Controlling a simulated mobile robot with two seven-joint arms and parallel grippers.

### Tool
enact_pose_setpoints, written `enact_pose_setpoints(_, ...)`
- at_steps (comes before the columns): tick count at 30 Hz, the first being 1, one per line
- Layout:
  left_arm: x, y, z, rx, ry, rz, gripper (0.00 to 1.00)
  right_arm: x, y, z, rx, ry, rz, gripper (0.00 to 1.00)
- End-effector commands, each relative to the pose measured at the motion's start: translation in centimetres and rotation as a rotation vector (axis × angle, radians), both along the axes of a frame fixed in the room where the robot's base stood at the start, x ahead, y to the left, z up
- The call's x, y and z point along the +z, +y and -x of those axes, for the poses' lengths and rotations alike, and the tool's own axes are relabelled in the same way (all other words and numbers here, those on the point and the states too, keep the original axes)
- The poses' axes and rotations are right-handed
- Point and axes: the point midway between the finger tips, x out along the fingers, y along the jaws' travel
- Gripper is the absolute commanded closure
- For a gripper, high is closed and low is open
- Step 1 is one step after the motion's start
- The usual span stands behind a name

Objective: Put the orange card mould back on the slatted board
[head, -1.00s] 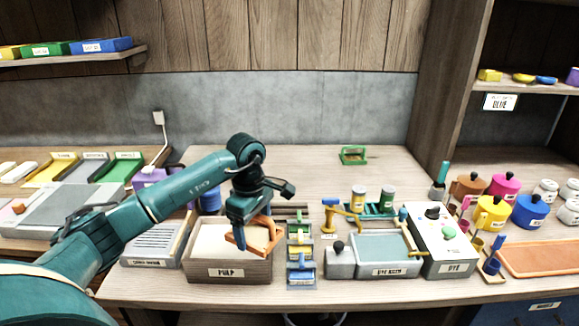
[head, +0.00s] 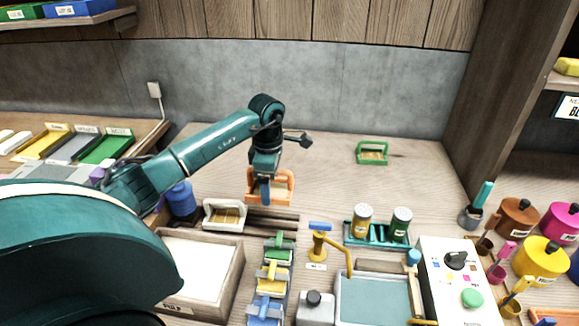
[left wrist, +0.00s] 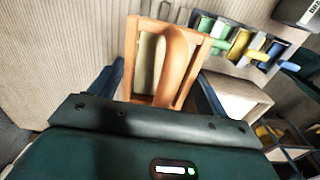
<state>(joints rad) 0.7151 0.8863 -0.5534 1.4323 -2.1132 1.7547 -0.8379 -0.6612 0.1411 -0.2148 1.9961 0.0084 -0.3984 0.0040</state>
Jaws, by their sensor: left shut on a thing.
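The orange card mould (head: 285,188) hangs from my left gripper (head: 267,190), which is shut on it. In the left wrist view the mould (left wrist: 171,60) fills the space between the fingers, its curved handle toward the camera. In the head view the mould appears above and behind the dark slatted board (head: 285,221); I cannot tell its exact height. A cream mould (head: 225,214) sits at the left end of the board. Its right part is bare. My right gripper is not in view.
The pulp box (head: 237,270) stands in front of the board, partly behind my arm. A blue container (head: 181,199) is to the left. A rack of coloured moulds (head: 273,277) and a yellow-armed tool (head: 320,245) stand front right. A green mould (head: 373,153) sits farther back, with clear table around it.

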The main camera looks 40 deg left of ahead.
Motion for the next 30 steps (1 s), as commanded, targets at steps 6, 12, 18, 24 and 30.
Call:
enact_pose_setpoints(6,-0.7,0.0,0.0,-0.001,0.0,0.0,0.46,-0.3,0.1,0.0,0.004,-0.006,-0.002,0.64)
enact_pose_setpoints(12,-2.6,0.0,0.0,-0.001,0.0,0.001,0.46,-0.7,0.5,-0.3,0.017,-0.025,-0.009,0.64)
enact_pose_setpoints(18,-4.6,0.0,0.0,-0.001,0.001,0.0,0.46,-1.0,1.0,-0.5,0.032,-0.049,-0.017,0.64)
enact_pose_setpoints(24,-6.7,-0.1,0.0,-0.001,0.0,0.001,0.46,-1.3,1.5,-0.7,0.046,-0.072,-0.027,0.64)
enact_pose_setpoints(30,-8.6,0.0,0.0,-0.002,0.0,0.001,0.46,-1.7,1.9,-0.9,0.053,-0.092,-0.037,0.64)
